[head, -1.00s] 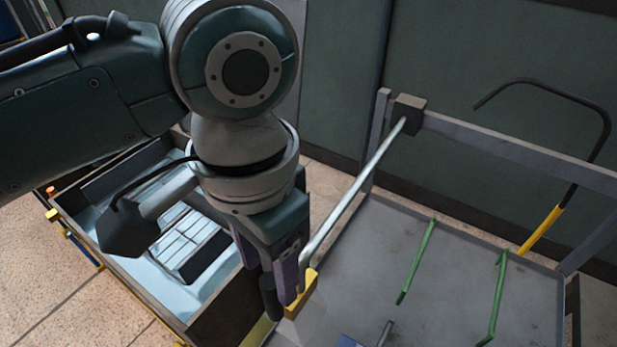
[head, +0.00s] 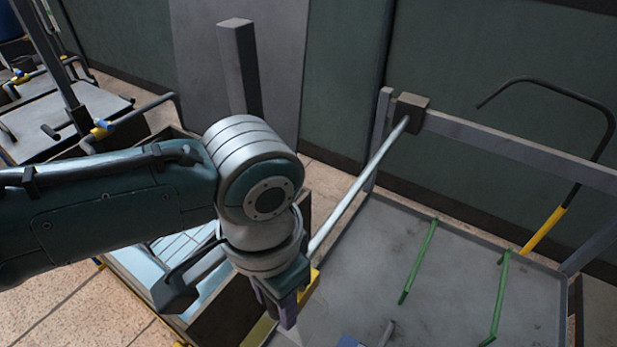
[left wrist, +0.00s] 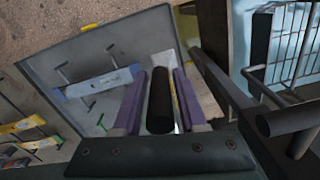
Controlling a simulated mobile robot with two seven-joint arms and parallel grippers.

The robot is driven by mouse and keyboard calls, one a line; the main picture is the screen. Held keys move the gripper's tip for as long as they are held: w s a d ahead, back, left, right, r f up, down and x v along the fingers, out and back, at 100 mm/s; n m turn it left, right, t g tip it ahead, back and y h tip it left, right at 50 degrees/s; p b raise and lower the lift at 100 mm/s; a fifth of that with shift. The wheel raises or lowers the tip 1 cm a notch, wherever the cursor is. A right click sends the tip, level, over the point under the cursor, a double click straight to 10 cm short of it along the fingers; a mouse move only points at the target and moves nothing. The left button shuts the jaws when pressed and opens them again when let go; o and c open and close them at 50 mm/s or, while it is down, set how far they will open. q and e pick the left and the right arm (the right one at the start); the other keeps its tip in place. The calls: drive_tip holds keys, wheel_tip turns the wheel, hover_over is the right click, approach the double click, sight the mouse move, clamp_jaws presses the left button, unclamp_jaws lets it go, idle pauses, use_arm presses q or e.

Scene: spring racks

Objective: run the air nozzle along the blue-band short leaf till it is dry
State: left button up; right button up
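My left gripper (head: 278,312) points down at the near left edge of the grey tray (head: 345,262). In the left wrist view its two purple fingers (left wrist: 160,100) are apart. A dark cylinder (left wrist: 160,108), which looks like the air nozzle, lies between them in the picture, with a narrow gap on each side. A flat leaf with a blue band (left wrist: 100,83) lies on the tray, left of the fingers and apart from them.
Green rods (head: 418,262) and an upright frame (head: 500,147) stand at the tray. A sloping metal bar (head: 360,185) rises close to my gripper. A dark-walled bin with a wire basket (head: 185,243) is at left. Yellow-banded pieces (left wrist: 22,125) lie at left in the wrist view.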

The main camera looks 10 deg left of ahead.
use_arm(q)
clamp_jaws()
idle(1.1)
